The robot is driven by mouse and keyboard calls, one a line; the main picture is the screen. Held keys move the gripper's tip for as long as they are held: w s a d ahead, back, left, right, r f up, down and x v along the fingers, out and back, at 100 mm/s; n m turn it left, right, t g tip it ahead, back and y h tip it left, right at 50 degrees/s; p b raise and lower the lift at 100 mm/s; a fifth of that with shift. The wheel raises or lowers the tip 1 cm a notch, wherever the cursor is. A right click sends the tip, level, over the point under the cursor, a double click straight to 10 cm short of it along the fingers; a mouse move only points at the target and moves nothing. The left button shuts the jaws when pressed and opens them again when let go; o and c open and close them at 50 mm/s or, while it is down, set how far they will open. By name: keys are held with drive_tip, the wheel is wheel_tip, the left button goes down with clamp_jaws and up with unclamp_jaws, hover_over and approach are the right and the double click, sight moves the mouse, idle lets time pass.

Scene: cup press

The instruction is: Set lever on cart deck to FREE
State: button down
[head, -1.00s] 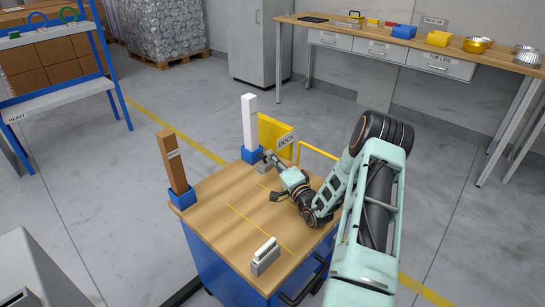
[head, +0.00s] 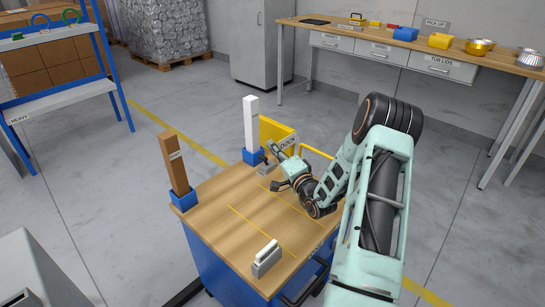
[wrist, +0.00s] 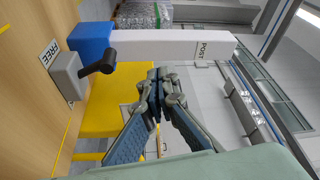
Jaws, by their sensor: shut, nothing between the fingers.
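The lever is a grey block with a short black handle. In the wrist view the black handle (wrist: 98,64) sticks out from the grey block (wrist: 66,76), and a white FREE label (wrist: 49,53) lies beside it on the wooden cart deck (wrist: 25,95). In the head view the grey lever block (head: 265,168) stands at the deck's far corner. My gripper (head: 272,146) is shut and empty, just above and beyond the lever. In the wrist view my gripper (wrist: 157,78) is apart from the handle. No other lever label is readable.
A white post (head: 250,124) in a blue socket (head: 253,156) stands close to the lever. A brown post (head: 173,163) stands at the left corner. A yellow DOCK panel (head: 279,134) is behind. A grey block (head: 266,260) sits near the front; mid-deck is clear.

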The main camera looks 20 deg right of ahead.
drive_tip(key=shift+d+r, duration=0.1)
drive_tip(key=shift+r, duration=2.4)
drive_tip(key=shift+s, duration=0.1)
